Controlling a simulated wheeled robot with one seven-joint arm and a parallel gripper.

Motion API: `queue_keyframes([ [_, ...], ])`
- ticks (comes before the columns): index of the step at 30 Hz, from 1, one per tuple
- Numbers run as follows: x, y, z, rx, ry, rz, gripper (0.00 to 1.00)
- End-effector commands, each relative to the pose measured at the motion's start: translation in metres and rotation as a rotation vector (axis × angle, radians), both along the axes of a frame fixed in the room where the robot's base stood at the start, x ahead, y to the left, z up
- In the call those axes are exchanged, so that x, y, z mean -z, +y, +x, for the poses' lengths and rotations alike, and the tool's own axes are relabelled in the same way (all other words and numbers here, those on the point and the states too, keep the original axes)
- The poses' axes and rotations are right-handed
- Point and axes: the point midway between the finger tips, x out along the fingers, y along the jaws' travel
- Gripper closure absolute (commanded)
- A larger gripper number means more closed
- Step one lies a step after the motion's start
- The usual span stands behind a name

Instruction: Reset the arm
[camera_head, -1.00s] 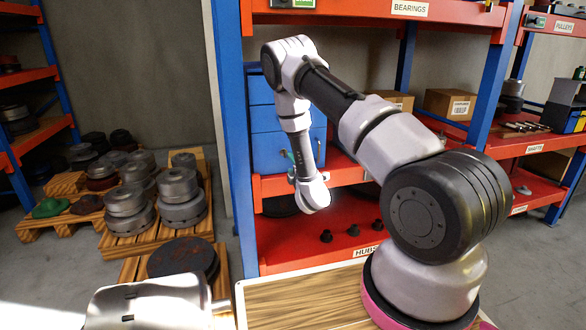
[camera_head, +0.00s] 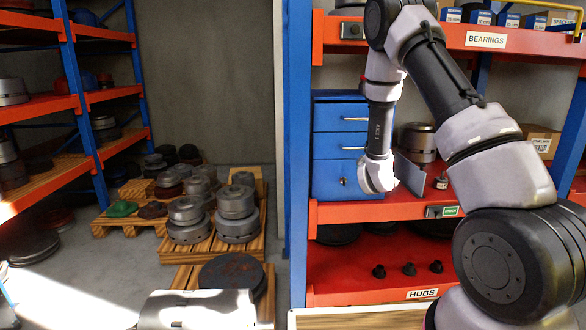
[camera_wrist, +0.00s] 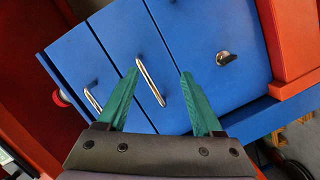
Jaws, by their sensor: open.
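My arm reaches in from the right in the head view, bent over, with its wrist hanging in front of the blue drawer cabinet (camera_head: 335,150). My gripper's fingers are hidden there behind the wrist. In the wrist view my gripper (camera_wrist: 158,73) shows two green fingers, spread apart, with nothing between them. The cabinet's blue drawer fronts (camera_wrist: 185,45) fill the view behind the fingers, tilted, with metal handles and a keyhole lock. I cannot tell how far the fingertips are from the drawers.
The red shelf rack (camera_head: 440,205) holds a grey rotor (camera_head: 415,140) right of the wrist and small black hubs (camera_head: 408,269) below. Its blue post (camera_head: 298,130) stands left of the arm.

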Motion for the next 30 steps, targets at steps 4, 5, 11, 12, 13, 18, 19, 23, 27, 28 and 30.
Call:
queue_keyframes([
  [4, -0.059, -0.010, -0.009, 0.069, 0.049, 0.257, 0.32],
  [5, -0.069, -0.011, -0.013, 0.079, 0.061, 0.306, 0.32],
  [11, -0.131, -0.011, -0.051, 0.141, 0.159, 0.610, 0.32],
  [12, -0.142, -0.010, -0.062, 0.151, 0.182, 0.663, 0.32],
  [13, -0.150, -0.009, -0.070, 0.159, 0.199, 0.704, 0.32],
  [18, -0.193, -0.002, -0.126, 0.204, 0.301, 0.907, 0.32],
  [19, -0.199, 0.000, -0.138, 0.213, 0.321, 0.939, 0.32],
  [23, -0.224, 0.007, -0.192, 0.256, 0.405, 1.065, 0.32],
  [27, -0.243, 0.014, -0.257, 0.318, 0.493, 1.182, 0.32],
  [28, -0.245, 0.016, -0.272, 0.333, 0.512, 1.203, 0.32],
  [30, -0.250, 0.019, -0.305, 0.371, 0.552, 1.251, 0.32],
])
